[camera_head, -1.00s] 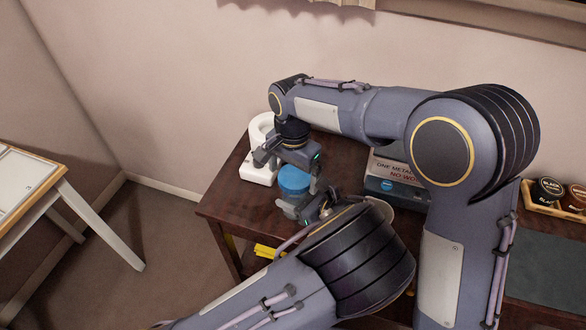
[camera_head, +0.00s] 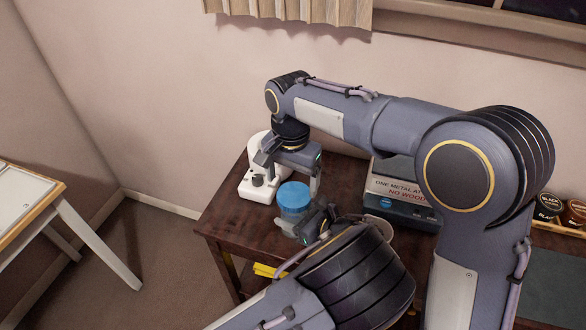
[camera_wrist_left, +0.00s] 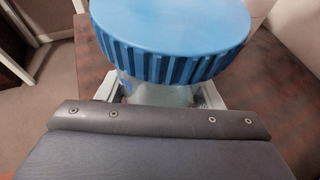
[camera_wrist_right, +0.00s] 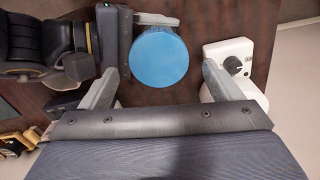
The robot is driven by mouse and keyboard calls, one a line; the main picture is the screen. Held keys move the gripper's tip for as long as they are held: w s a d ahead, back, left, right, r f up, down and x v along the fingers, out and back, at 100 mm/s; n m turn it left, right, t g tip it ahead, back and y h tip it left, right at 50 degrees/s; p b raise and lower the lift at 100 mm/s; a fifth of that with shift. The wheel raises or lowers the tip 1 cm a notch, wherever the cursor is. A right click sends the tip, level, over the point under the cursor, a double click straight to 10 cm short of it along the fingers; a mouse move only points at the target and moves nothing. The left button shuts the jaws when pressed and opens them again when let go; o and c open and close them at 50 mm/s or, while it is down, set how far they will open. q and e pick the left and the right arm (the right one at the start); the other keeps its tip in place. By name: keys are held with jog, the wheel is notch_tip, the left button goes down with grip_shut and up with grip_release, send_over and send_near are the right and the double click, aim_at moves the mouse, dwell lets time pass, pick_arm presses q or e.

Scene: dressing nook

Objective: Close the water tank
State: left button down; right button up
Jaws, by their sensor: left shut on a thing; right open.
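The water tank is a clear cylinder (camera_wrist_left: 155,92) with a ribbed blue lid (camera_head: 294,195) on its top. How tightly the lid sits cannot be told. My left gripper (camera_head: 306,229) is shut on the clear body just below the lid; its fingers show on both sides in the left wrist view. My right gripper (camera_head: 291,168) is open and empty, above the lid and apart from it. In the right wrist view the round lid top (camera_wrist_right: 159,67) lies between its open fingers. The tank's lower part is largely hidden by my left gripper and arm.
A white appliance with a dark knob (camera_head: 258,181) stands on the dark wooden table (camera_head: 217,212), close left of the tank. A box with lettering (camera_head: 405,200) stands to the right. A small tray with round tins (camera_head: 558,214) is farther right.

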jog(key=n, duration=0.4)
jog(key=shift+n, duration=0.3)
jog(key=n, duration=0.5)
jog(key=shift+r+n, duration=0.15)
jog(key=shift+n, duration=1.35)
jog(key=n, duration=0.5)
jog(key=shift+r+n, duration=0.3)
jog(key=n, duration=0.2)
jog(key=shift+r+n, duration=0.15)
jog(key=shift+n, duration=0.15)
jog(key=n, duration=0.5)
jog(key=shift+w+d+r, duration=0.1)
jog(key=shift+r, duration=0.25)
jog(key=n, duration=0.4)
jog(key=shift+w+d+r, duration=0.1)
jog(key=shift+d+r, duration=0.05)
jog(key=shift+r, duration=0.15)
jog(key=n, duration=0.3)
jog(key=shift+w+r+n, duration=0.1)
jog(key=shift+r+n, duration=0.2)
jog(key=shift+n, duration=0.1)
jog(key=shift+f, duration=0.1)
